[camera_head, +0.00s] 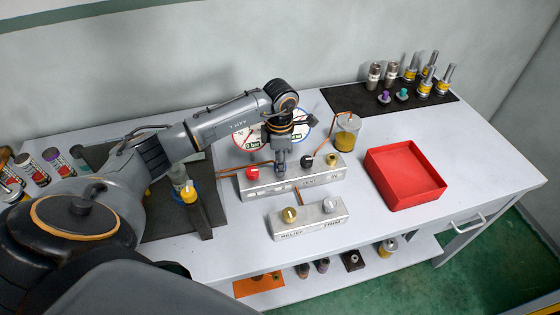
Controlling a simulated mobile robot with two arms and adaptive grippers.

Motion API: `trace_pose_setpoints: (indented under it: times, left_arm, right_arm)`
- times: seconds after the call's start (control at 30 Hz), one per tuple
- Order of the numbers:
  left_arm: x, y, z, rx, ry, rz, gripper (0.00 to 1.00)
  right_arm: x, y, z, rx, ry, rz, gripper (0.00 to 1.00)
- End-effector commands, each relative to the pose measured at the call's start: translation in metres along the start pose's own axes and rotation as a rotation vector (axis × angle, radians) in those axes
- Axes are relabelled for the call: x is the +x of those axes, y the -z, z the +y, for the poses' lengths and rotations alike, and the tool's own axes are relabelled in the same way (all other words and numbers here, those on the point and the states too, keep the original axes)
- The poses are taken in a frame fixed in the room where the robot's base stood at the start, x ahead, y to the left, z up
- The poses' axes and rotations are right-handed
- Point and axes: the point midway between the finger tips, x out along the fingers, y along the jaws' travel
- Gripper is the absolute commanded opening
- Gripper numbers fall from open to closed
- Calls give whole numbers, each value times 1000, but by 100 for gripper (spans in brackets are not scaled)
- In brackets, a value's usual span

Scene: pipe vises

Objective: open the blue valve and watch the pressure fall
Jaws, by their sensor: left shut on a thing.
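My left gripper (281,162) points down onto the long metal valve block (325,178) in the middle of the table. It is shut on the knob between the red knob (253,172) and the black knob (308,162), where the blue valve sits. The gripper hides nearly all of that knob, so how far it is turned cannot be told. Two round pressure gauges stand behind the block: the left gauge (245,138) and the right gauge (303,128), both partly covered by my arm. Their readings are too small to tell. My right gripper is not in view.
A shorter block (318,222) with a brass and a grey knob lies in front. A jar of yellowish liquid (346,134) stands behind, joined by a copper tube. A red tray (403,175) is at right. A black mat (440,97) holds several fittings. The table's right end is clear.

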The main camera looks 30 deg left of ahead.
Motion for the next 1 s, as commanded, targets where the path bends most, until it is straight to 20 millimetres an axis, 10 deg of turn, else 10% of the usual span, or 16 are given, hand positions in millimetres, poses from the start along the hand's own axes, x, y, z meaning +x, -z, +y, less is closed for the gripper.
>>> trace_pose_setpoints:
  times: [1.0]
  left_arm:
    - [1,0,0,-765,-1,1,1]
  right_arm:
    - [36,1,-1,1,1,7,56]
